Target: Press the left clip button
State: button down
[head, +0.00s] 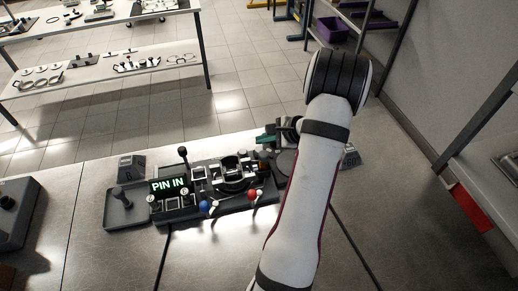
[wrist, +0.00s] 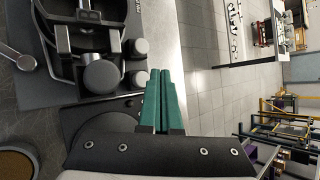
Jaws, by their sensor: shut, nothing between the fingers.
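A dark fixture (head: 230,190) stands on the bench, with a round cradle and several levers and blocks. In the wrist view the fingertips are beside the lower small knob, with no clear contact. In the head view the green fingers (head: 265,139) show behind the fixture.
A display (head: 168,187) reads "PIN IN". A blue-knobbed lever (head: 204,206) and a red-knobbed lever (head: 252,193) stand at the fixture's front. A dark tray (head: 122,215) holds an upright knobbed part at left. My arm hides the fixture's right side.

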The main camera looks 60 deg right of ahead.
jog(key=shift+f, duration=0.55)
dwell(1.6)
jog(key=shift+f, duration=0.4)
jog(key=shift+f, duration=0.5)
dwell(0.4)
jog(key=shift+r, duration=0.9)
jog(key=shift+r, duration=2.5)
